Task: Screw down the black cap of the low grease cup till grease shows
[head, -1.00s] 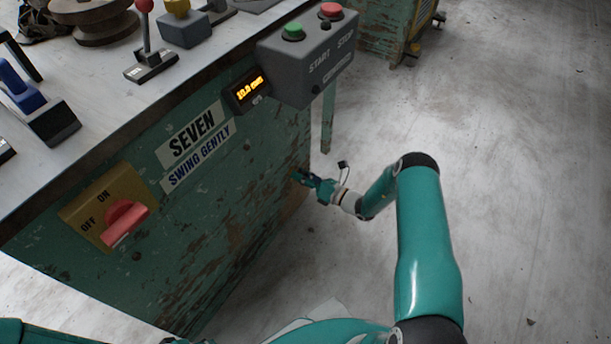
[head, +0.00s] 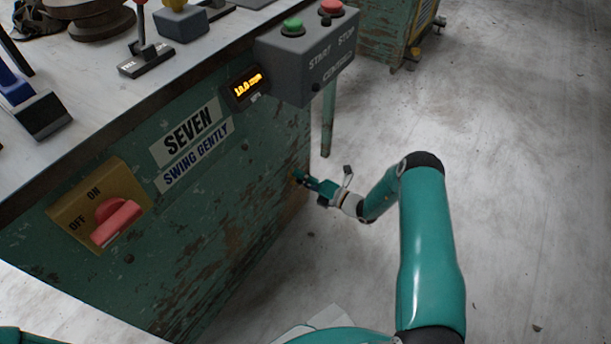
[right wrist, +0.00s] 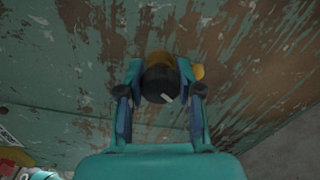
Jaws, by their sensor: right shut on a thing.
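The black cap (right wrist: 160,86) of the low grease cup shows in the right wrist view, with a pale mark on its face. My right gripper (right wrist: 160,97) is shut on it, one finger on each side. A yellowish-brown part of the grease cup (right wrist: 162,58) shows just beyond the cap. In the head view my right gripper (head: 301,178) meets the lower right end of the green cabinet side, and the cap is too small to make out there. I cannot tell whether grease shows.
The green cabinet (head: 225,190) has peeling paint. It carries a red-handled switch (head: 118,222), a small lit display (head: 246,88) and a START/STOP box (head: 305,60). Open concrete floor (head: 520,170) lies to the right.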

